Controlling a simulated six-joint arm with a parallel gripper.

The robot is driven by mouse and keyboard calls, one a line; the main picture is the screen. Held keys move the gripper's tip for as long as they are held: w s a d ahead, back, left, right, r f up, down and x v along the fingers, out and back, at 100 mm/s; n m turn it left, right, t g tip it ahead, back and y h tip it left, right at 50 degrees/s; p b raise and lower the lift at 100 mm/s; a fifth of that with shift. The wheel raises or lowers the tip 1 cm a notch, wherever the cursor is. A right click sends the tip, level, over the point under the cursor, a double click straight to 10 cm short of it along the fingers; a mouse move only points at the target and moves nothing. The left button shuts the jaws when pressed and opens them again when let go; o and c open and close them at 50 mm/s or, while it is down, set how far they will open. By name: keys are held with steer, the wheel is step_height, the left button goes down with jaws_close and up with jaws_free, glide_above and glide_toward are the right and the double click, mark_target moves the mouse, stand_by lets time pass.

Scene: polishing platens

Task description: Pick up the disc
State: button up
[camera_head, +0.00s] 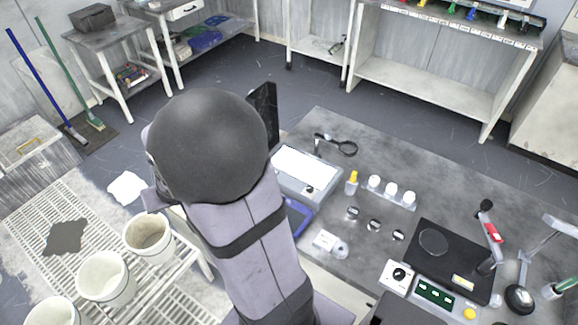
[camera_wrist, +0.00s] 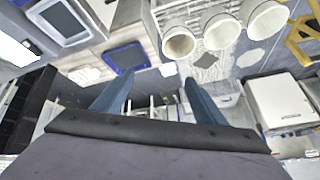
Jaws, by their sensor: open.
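A dark round disc (camera_head: 432,241) lies flat on a black plate (camera_head: 455,262) at the right of the workbench in the head view. Several small metal cylinders, such as this small puck (camera_head: 373,225), stand on the bench left of it; I cannot tell which round piece the task means. My gripper (camera_wrist: 160,78) shows in the wrist view with its two blue-grey fingers apart and nothing between them. In the head view my arm hides the fingers. The gripper is well away from the disc, and no disc is clear in the wrist view.
Three white buckets (camera_head: 149,239) stand on a slatted platform at left. The grey bench (camera_head: 400,165) carries a white screen device (camera_head: 305,170), a yellow-capped bottle (camera_head: 352,183), white jars (camera_head: 391,189), a blue tray (camera_head: 297,217) and a lamp-like stand (camera_head: 487,262). Its back right is bare.

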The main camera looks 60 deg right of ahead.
steer(key=w+d+f+m+t+h+b, duration=0.1)
steer(key=d+f+m+h+b, duration=0.3)
steer(key=d, duration=0.5)
steer(key=w+d+f+m+h+b, duration=0.1)
steer(key=d+f+h+b, duration=0.1)
steer(key=d+f+b, duration=0.6)
steer(key=s+d+m+g+h+b, duration=0.1)
steer(key=s+d+h, duration=0.1)
steer(key=d, duration=0.3)
steer(key=s+d+f+m+g+h+b, duration=0.1)
steer(key=s+d+m+g+h+b, duration=0.1)
steer(key=s+d, duration=0.2)
steer(key=s+d+m+g+h+b, duration=0.1)
steer(key=s+d+m+h+b, duration=0.1)
steer(key=d, duration=0.5)
steer(key=shift+s+f, duration=0.35)
steer(key=shift+s, duration=0.45)
steer(key=shift+s+d+g, duration=0.25)
steer(key=shift+g, duration=0.05)
steer(key=shift+x, duration=3.6)
steer(key=shift+s+r, duration=0.1)
steer(key=shift+s, duration=0.05)
steer(key=shift+c, duration=0.2)
